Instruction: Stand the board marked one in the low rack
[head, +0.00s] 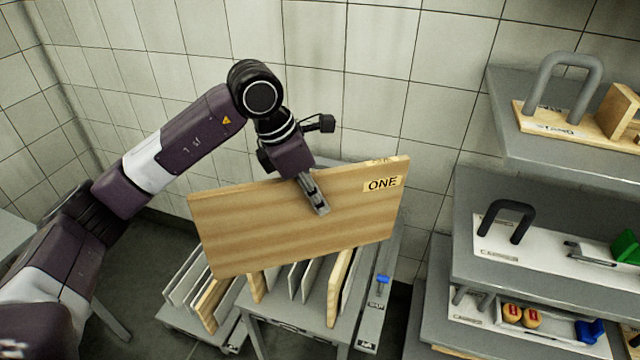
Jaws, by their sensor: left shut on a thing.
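The wooden board marked one (290,225), with a "ONE" label at its upper right, is in the head view. My left gripper (318,207) is shut on its top edge, with one finger across its near face. The board hangs broad side towards me, tilted with its right end higher, in front of and above the racks. A lower rack (180,321) stands at the left below it, holding several upright boards. The held board hides part of the racks. My right gripper is not in view.
A taller grey rack (287,325) with several upright boards stands in the middle. A narrow grey stand with a blue-handled item (382,281) is to its right. Grey shelves (500,150) with handles and small items fill the right side. A tiled wall is behind.

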